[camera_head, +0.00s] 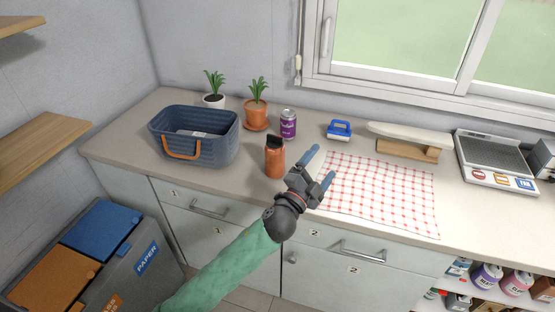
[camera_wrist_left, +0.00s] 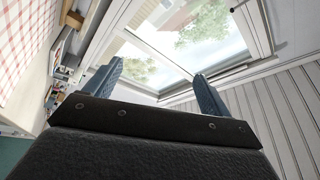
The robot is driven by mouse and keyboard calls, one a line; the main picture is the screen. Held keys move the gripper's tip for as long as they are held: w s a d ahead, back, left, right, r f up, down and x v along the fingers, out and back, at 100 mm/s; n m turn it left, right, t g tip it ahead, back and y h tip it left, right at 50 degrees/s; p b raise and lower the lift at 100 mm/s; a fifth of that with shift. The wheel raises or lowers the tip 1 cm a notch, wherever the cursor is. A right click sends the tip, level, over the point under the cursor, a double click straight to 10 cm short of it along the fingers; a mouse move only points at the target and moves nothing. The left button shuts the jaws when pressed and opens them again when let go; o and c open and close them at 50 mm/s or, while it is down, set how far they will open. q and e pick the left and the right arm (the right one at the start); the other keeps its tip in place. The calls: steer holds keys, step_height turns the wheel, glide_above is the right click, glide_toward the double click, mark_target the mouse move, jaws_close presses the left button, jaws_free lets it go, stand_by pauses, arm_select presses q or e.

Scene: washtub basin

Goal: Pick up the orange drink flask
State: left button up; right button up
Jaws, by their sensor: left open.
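The orange drink flask (camera_head: 274,160) stands upright on the counter, with a dark cap on top, to the right of the blue-grey basket. My left gripper (camera_head: 320,168) is open and empty, just right of the flask and over the left part of the checked cloth. In the head view the gripper's base comes close to the flask's lower right side; I cannot tell if they touch. In the left wrist view the two blue fingers of my left gripper (camera_wrist_left: 155,85) are spread apart with nothing between them. The flask does not show in that view. My right gripper is not in view.
The basket (camera_head: 217,126) with an orange handle stands left of the flask. A red-checked cloth (camera_head: 385,196) lies at right. Bins (camera_head: 75,260) stand below left.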

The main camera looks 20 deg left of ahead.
arm_select(q)
steer(key=d+r+m+g+h, duration=0.75)
steer(key=d+m+h, duration=0.35)
steer(key=m, duration=0.6)
steer(key=m+g+y, duration=1.2)
steer(key=m+y, duration=0.5)
steer(key=y, duration=0.1)
glide_above(275, 142)
step_height(275, 142, down, 7)
steer(key=shift+w+d+r, duration=0.1)
steer(key=shift+d, duration=0.05)
steer(key=shift+w+a+y, duration=0.1)
steer(key=shift+a+y, duration=0.2)
steer(key=shift+f+p, duration=0.2)
steer(key=shift+p, duration=0.1)
steer(key=shift+f, duration=0.4)
steer(key=shift+f+p, duration=0.4)
steer(key=shift+f, duration=0.2)
step_height(275, 142, down, 4)
steer(key=p, duration=0.3)
steer(key=shift+w+f+p, duration=0.1)
steer(key=shift+w+p, duration=0.05)
steer(key=shift+p, duration=0.2)
steer(key=shift+f, duration=0.55)
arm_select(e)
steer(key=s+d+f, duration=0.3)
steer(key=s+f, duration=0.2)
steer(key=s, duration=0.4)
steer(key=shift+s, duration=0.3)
